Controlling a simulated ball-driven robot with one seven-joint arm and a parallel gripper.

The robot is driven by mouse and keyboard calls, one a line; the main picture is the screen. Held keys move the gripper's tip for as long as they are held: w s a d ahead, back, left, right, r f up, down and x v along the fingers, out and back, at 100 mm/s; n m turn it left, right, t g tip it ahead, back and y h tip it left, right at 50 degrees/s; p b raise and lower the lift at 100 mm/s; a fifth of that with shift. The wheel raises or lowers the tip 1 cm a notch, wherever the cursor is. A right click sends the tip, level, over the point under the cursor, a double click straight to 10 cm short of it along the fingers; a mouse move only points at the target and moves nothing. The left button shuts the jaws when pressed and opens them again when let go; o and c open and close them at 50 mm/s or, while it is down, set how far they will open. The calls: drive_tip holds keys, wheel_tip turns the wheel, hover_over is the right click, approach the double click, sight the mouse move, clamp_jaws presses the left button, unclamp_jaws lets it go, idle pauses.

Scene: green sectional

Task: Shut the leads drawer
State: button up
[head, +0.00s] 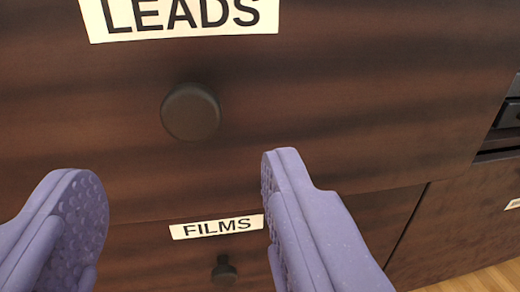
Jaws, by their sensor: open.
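The leads drawer (320,95) has a dark brown wood front that fills the upper part of the head view. Its white label (185,18) reads LEADS and is cut off by the top edge. A round dark knob (190,112) sits below the label. My gripper (178,195) is open, with one purple finger at lower left and the other right of centre. The gap between the fingers is empty, and the knob appears just above it. I cannot tell whether a finger touches the drawer front. The drawer's top edge and sides are mostly out of view.
Below is the films drawer (150,255), with a FILMS label (217,227) and a small dark knob (224,270). It looks set farther back than the leads front. More dark cabinet front (470,215) lies at right, with wood floor (480,280) at the lower right corner.

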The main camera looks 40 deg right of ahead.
sight(191, 114)
drive_tip(key=b+x, duration=0.2)
drive_tip(key=x, duration=0.5)
drive_tip(key=shift+w+d+b, duration=0.1)
drive_tip(key=shift+w+b, duration=0.05)
drive_tip(key=shift+b, duration=0.15)
clamp_jaws()
